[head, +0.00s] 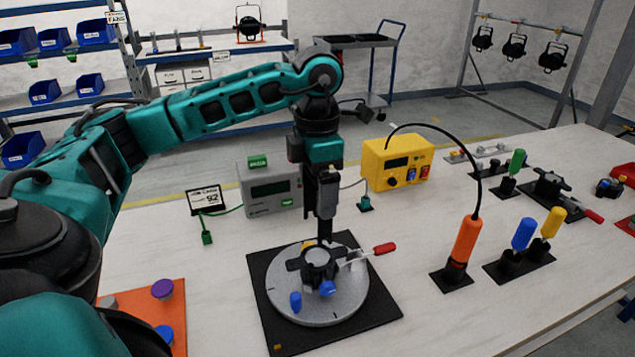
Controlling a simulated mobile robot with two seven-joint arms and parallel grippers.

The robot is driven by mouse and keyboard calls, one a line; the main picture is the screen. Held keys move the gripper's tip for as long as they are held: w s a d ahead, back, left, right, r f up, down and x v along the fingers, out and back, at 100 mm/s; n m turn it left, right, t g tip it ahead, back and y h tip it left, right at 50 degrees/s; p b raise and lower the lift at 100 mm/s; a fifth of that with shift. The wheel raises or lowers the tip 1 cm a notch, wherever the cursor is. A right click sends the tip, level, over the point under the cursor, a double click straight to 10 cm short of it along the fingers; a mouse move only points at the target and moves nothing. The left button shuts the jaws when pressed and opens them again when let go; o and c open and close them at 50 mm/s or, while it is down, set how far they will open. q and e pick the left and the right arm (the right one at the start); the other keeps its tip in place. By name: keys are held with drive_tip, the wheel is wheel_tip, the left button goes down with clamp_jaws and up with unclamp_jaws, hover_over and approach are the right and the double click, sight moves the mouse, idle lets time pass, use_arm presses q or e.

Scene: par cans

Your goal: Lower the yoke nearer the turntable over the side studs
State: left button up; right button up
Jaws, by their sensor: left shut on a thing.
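My left gripper (325,232) points straight down over the turntable (345,308), a grey disc on a black base plate. It is shut on a dark part that looks like the yoke (295,265), small and partly hidden at the dark can (319,258) in the middle of the disc. I cannot tell whether the yoke is around the side studs or just above them. Two blue knobs (296,302) show on the near side of the disc. A red-handled clamp (384,249) reaches in from the right. My right gripper is not in view.
Behind are a grey meter (270,190) and a yellow box (397,160). An orange mat (135,303) lies front left. A red-handled fixture (550,187) is farther right.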

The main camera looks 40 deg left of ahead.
use_arm(q)
wheel_tip(320, 180, down, 10)
drive_tip(key=b, duration=0.7)
drive_tip(key=shift+f, duration=0.2)
drive_tip(key=shift+f+b, duration=0.6)
drive_tip(key=shift+b, duration=0.05)
drive_tip(key=shift+f, duration=0.15)
drive_tip(key=o, duration=0.8)
drive_tip(key=shift+c, duration=0.2)
